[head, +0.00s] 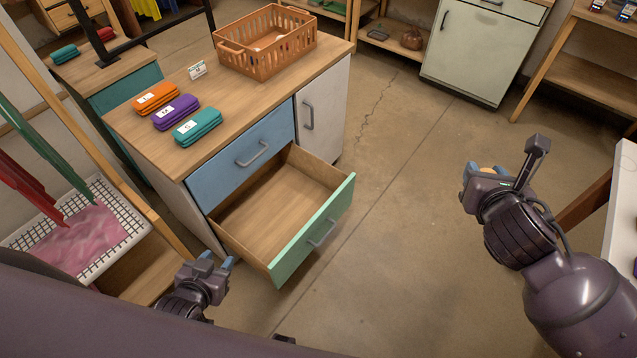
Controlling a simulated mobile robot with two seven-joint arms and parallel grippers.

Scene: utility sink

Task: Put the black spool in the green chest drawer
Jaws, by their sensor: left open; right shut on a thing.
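The green-fronted drawer (315,232) is the lower drawer of the wood-topped chest (128,125). It is pulled well out, and its wooden inside looks empty. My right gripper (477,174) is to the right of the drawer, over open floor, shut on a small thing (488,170). Only a tan bit of that thing shows, so I cannot tell from this view whether it is the black spool. No black spool is clearly visible elsewhere. My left gripper (217,261) is open and empty, at the lower left near the drawer's front left corner.
A closed blue drawer (240,155) sits above the green one. A white rack (125,210) stands at left, a white table edge (625,200) at right. The middle floor is clear.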

